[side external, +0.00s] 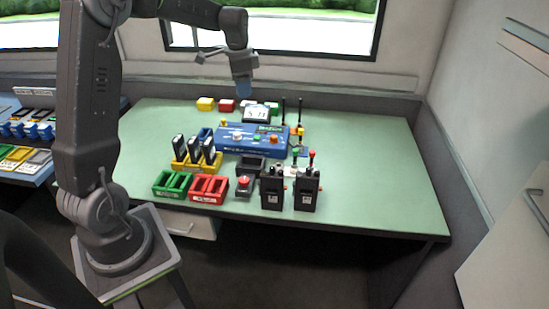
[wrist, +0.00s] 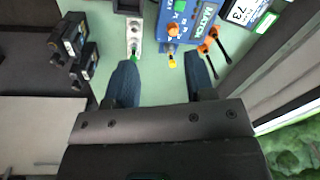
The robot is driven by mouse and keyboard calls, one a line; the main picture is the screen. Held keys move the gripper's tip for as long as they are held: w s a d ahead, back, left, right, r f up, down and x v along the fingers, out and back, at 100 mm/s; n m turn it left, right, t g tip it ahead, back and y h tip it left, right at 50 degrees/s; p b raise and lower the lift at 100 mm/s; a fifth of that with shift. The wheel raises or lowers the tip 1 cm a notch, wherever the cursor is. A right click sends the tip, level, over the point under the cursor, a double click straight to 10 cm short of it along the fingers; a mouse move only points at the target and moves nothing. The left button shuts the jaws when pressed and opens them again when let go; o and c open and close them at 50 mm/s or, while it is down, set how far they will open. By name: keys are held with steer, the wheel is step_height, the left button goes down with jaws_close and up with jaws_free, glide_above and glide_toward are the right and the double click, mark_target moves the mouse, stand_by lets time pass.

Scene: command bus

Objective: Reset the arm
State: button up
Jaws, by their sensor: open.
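My gripper (side external: 241,66) hangs above the back part of the green table (side external: 385,165) in the side external view, clear of the things below it. In the wrist view my gripper (wrist: 160,88) shows two dark blue fingers spread apart, with nothing held between them. The blue console (side external: 245,137) with knobs and a display stands on the table below and in front of my gripper. It also shows at the top of the wrist view (wrist: 195,12).
Two black radio-like boxes (side external: 273,190) (side external: 307,190) stand near the front edge. Green (side external: 172,184) and red (side external: 209,188) trays, a yellow rack (side external: 195,162) with dark units and a red button (side external: 244,182) sit left of them. The table's right side is clear.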

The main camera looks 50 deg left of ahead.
steer(key=s+d+r+n+t, duration=0.1)
steer(key=s+d+r, duration=0.35)
steer(key=d, duration=0.35)
steer(key=s+d+n+t, duration=0.3)
steer(key=s+d, duration=1.3)
steer(key=s, duration=0.1)
steer(key=shift+n+t+h, duration=0.3)
steer(key=shift+n, duration=0.1)
